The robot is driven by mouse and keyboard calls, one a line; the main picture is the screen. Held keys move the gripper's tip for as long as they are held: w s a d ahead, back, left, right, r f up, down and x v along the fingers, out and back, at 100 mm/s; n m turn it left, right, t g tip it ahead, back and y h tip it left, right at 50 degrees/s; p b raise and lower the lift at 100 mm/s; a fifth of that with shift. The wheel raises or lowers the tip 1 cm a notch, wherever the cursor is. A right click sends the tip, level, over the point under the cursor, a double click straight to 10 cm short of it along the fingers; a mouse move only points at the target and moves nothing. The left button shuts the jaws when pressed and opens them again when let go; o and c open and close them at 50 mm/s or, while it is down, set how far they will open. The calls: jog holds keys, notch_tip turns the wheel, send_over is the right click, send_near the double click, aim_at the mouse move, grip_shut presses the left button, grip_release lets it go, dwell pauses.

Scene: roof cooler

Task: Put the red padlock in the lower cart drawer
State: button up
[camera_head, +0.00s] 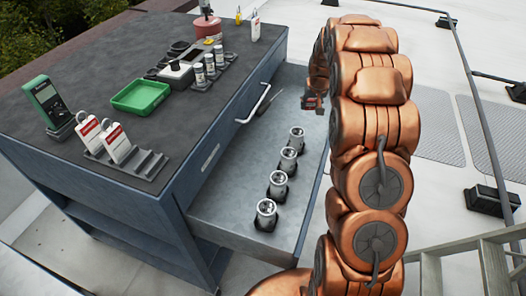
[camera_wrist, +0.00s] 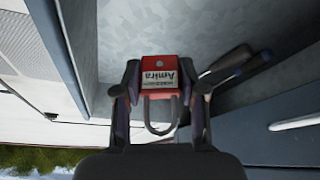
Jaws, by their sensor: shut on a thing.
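The red padlock (camera_wrist: 160,70) has a white label and a grey shackle that points toward the wrist camera. My gripper (camera_wrist: 159,92) is shut on its sides, one finger on each side. In the head view my gripper (camera_head: 313,102) is over the far part of the open cart drawer, partly behind my arm; the padlock is too small to make out clearly there. The open lower drawer (camera_head: 225,205) is pulled out below a closed drawer front with a handle (camera_head: 254,105). In the wrist view the drawer floor (camera_wrist: 205,30) lies beneath the padlock, apparently with a gap.
Several metal cylinders (camera_head: 278,183) stand in a row in the drawer. Dark-handled tools (camera_wrist: 225,68) lie near its far end. The cart top (camera_head: 70,95) holds a green tray (camera_head: 140,96), tags, a meter and small bottles. A ladder (camera_head: 495,265) stands at lower right.

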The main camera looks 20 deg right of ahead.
aim_at(309, 130)
jog(key=shift+d+f, duration=0.75)
jog(key=shift+f, duration=0.2)
notch_tip(309, 130, down, 9)
jog(key=shift+f, duration=0.1)
jog(key=o, duration=1.2)
jog(key=shift+f, duration=0.1)
